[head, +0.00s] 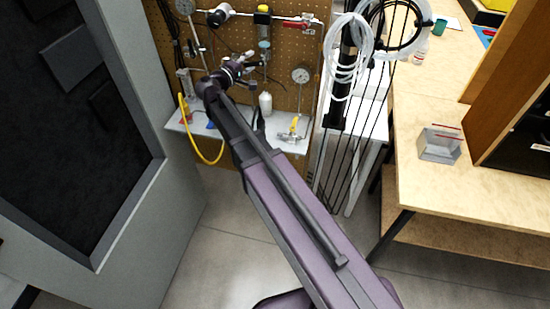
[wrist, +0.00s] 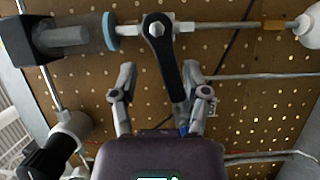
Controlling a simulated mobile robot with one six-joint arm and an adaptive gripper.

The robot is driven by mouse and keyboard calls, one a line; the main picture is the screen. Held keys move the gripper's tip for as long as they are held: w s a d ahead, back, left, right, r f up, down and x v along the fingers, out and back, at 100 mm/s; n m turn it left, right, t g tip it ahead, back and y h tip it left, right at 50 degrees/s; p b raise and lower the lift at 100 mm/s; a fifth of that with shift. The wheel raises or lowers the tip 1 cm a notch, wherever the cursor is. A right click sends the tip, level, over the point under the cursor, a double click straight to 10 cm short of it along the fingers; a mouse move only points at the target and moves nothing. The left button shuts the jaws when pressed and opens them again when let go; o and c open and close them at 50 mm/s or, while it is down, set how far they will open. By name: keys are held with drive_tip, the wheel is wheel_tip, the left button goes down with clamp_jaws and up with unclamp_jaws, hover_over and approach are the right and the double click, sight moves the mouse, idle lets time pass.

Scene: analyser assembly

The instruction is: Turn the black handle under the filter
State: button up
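In the wrist view the black handle (wrist: 165,60) is a flat lever fixed at a round pivot on a metal pipe valve. Its free end points down the picture, between the two fingers of my gripper (wrist: 160,85). The fingers are spread, with a visible gap on each side of the handle. The filter (wrist: 75,36), with a dark body and a blue ring, sits left of the valve on the same line. In the head view my gripper (head: 249,62) reaches to the pegboard beside the filter (head: 263,28); the handle is too small to make out there.
The pegboard (head: 235,38) carries pipes, a gauge (head: 301,75) and a yellow hose (head: 203,150). A grey cabinet (head: 150,225) is at left; hanging tubing (head: 349,50) and a wooden bench (head: 420,190) are at right.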

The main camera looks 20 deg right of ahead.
drive_tip(key=v, duration=1.4)
drive_tip(key=m+g+y+b, duration=0.1)
drive_tip(key=m+g+y, duration=0.3)
drive_tip(key=g+y, duration=0.15)
approach(263, 121)
drive_tip(key=shift+g, duration=0.45)
drive_tip(key=d+f, duration=0.1)
drive_tip(key=d, duration=0.1)
drive_tip(key=d+f, duration=0.1)
drive_tip(key=d, duration=0.1)
drive_tip(key=w+d+f, duration=0.1)
drive_tip(key=d, duration=0.1)
drive_tip(key=shift+w+d+f, duration=0.1)
drive_tip(key=shift+d+f, duration=0.05)
drive_tip(key=shift+f, duration=0.05)
drive_tip(key=s+d+f+m+g+y+b, duration=0.1)
drive_tip(key=s+f+y+b, duration=0.1)
drive_tip(key=f, duration=0.4)
drive_tip(key=s+f+m+g+y+b, duration=0.1)
drive_tip(key=s+f+g+y+b, duration=0.1)
drive_tip(key=s+f+b, duration=0.3)
wheel_tip(263, 121, down, 2)
drive_tip(key=shift+s+d+f+y+b, duration=0.25)
drive_tip(key=shift+d+y+b, duration=0.2)
drive_tip(key=shift+y, duration=0.4)
